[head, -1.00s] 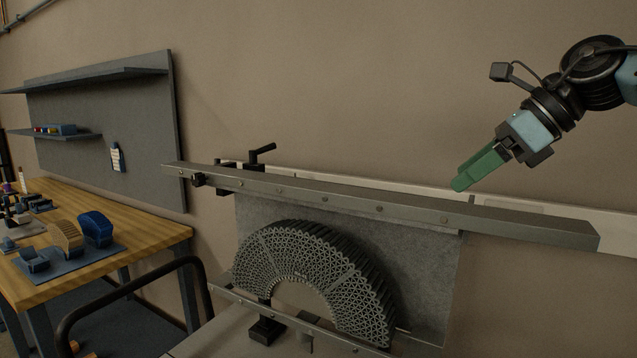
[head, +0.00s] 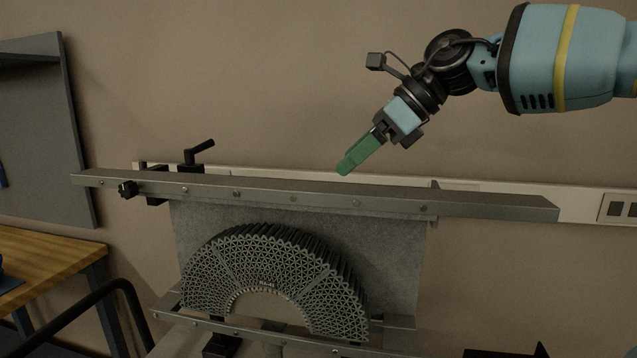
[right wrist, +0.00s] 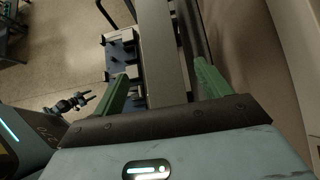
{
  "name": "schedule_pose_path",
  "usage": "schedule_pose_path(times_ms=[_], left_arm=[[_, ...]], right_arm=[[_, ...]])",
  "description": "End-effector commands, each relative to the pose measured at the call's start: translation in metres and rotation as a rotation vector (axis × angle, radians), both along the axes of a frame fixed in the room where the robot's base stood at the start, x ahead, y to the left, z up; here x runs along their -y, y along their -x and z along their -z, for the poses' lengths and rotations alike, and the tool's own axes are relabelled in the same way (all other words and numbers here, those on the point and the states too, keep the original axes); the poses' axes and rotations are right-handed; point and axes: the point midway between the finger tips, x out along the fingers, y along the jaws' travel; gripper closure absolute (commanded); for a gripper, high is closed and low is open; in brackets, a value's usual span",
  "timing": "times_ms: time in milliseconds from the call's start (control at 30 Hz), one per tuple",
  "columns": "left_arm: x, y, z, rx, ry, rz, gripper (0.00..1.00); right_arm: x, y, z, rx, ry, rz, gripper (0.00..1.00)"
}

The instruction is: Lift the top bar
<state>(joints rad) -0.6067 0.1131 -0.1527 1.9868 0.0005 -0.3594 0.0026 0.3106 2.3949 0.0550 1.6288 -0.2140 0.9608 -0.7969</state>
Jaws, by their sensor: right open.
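The top bar (head: 293,195) is a long grey metal beam with several bolts, lying level above the arched lattice specimen (head: 275,270) in the head view. My right gripper (head: 345,170) has green fingers pointing down and left, with the tips just above the bar's upper edge, right of its middle. In the right wrist view the right gripper (right wrist: 163,78) is open. Its fingers stand apart on either side of a long grey beam (right wrist: 165,75), which looks like the bar. Contact cannot be told. My left gripper is not in view.
A black crank handle (head: 197,153) rises behind the bar at left, and a dark knob (head: 127,188) sits on its front. A lower rail (head: 270,328) runs under the specimen. A wooden table (head: 50,265) stands at left.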

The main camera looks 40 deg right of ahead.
Motion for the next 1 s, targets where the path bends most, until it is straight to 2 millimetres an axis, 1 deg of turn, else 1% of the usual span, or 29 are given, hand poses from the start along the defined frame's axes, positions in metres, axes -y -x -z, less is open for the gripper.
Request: schedule_pose_path(times_ms=[333,500,667,900,933,1000], left_arm=[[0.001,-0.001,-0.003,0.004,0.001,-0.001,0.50],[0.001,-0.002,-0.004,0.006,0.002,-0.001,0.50],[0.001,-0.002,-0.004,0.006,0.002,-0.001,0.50],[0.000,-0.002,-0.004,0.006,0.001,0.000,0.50],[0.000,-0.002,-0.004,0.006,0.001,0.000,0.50],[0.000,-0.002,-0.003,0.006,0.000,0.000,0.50]], right_arm=[[-0.022,-0.025,0.035,-0.005,0.002,-0.001,0.24],[-0.031,-0.036,0.047,-0.002,0.002,-0.001,0.24],[-0.034,-0.040,0.052,-0.002,0.001,-0.001,0.24],[-0.035,-0.040,0.053,0.000,0.001,-0.001,0.24],[-0.035,-0.040,0.053,0.000,0.001,-0.001,0.26],[-0.035,-0.040,0.053,0.000,0.001,-0.001,0.35]])
